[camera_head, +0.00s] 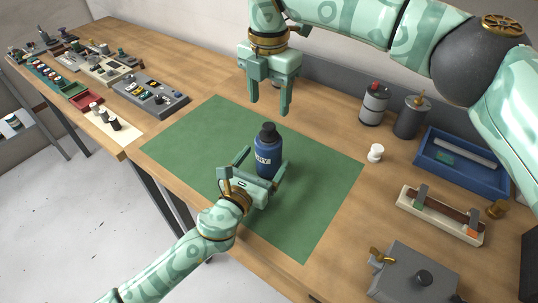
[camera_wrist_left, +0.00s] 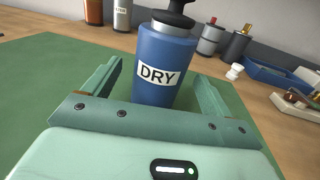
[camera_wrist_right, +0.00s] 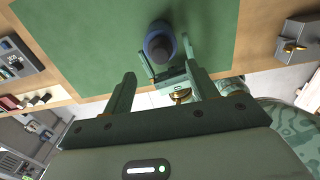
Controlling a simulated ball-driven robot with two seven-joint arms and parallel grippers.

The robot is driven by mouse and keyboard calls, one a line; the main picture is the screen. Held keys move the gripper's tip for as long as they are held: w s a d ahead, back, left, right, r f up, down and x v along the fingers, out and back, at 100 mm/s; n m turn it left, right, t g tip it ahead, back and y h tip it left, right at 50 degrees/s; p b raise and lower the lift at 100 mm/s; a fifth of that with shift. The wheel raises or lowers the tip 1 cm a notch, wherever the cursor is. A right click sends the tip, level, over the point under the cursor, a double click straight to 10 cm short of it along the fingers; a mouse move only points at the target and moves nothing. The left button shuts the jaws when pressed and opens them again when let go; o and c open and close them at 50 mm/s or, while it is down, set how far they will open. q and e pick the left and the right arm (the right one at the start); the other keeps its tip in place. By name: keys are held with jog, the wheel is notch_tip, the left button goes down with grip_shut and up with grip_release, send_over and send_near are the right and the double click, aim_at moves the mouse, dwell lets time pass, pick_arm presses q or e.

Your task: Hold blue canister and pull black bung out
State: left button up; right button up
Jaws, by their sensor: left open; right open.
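The blue canister (camera_head: 268,158) stands upright on a green mat (camera_head: 320,190), with a white label reading DRY. The black bung (camera_head: 268,130) sits in its top. In the left wrist view the canister (camera_wrist_left: 163,70) stands between the fingers, with the bung (camera_wrist_left: 175,14) above. My left gripper (camera_head: 256,166) is open around the canister's lower part; small gaps show beside it. My right gripper (camera_head: 270,110) is open and empty, pointing down above the mat, behind and higher than the bung. The right wrist view shows the canister (camera_wrist_right: 158,46) and bung beyond the right fingers.
Trays of small parts (camera_head: 148,94) lie at left. The mat is otherwise clear.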

aim_at(270, 125)
pick_arm(q)
jog(key=shift+x, duration=1.75)
jog(key=c, duration=1.5)
pick_arm(e)
jog(key=shift+o, duration=1)
jog(key=shift+r, duration=0.15)
notch_tip(270, 125, up, 4)
jog(key=m, duration=0.9)
notch_tip(270, 125, down, 12)
jog(key=shift+f+m, duration=0.1)
jog(key=shift+m, duration=1)
